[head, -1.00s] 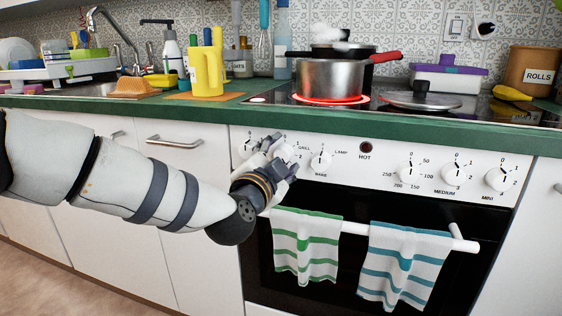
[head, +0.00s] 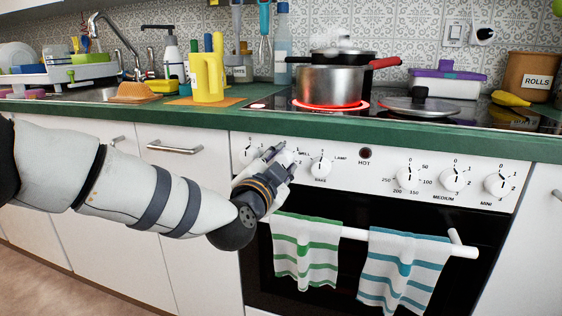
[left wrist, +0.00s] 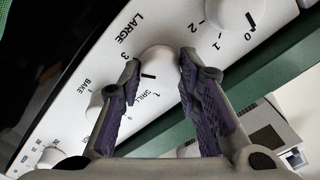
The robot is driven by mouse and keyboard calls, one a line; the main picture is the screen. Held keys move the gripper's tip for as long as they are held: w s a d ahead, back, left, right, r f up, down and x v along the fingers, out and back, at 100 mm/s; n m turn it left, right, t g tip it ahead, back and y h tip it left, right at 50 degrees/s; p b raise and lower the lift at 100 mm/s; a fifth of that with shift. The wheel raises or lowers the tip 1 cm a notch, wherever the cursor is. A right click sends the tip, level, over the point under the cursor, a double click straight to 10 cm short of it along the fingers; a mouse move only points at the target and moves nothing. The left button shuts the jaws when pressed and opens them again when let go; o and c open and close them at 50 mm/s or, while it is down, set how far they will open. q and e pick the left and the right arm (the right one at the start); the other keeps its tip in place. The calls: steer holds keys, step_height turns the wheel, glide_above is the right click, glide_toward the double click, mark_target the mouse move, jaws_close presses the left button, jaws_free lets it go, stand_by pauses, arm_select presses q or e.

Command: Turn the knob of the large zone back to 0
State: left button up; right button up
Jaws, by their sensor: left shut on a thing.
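The large zone knob (left wrist: 158,62) is a white round knob with a dark pointer mark, on the white panel beside the word LARGE. In the left wrist view it sits between the two fingers of my left gripper (left wrist: 157,80). The gripper is shut on it. In the head view my left gripper (head: 277,158) reaches the panel from the left and hides most of this knob. The knob's exact setting is hard to read. My right gripper is in neither view.
Neighbouring knobs stand close on both sides: the leftmost knob (head: 248,155) and the grill and bake knob (head: 321,167). Below are the oven rail (head: 355,233) and two striped towels (head: 305,250). A steel pot (head: 331,86) stands on a glowing red ring (head: 331,104).

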arm_select(q)
steer(key=n+p, duration=0.1)
steer(key=n, duration=0.2)
steer(key=shift+r+p, duration=0.25)
steer(key=shift+p, duration=0.1)
steer(key=n+p, duration=0.1)
steer(key=n, duration=0.6)
steer(key=shift+a+n+p, duration=0.1)
steer(key=shift+n+p, duration=0.3)
steer(key=n, duration=0.3)
steer(key=shift+n, duration=0.3)
steer(key=n, duration=0.3)
steer(key=shift+w+a+f+n, duration=0.1)
steer(key=shift+f+n, duration=0.05)
steer(key=shift+n, duration=0.15)
steer(key=n+b, duration=0.1)
steer(key=n, duration=0.2)
steer(key=shift+n, duration=0.3)
steer(key=shift+f+n+b, duration=0.1)
steer(key=shift+n+b, duration=1.05)
steer(key=shift+n, duration=2.55)
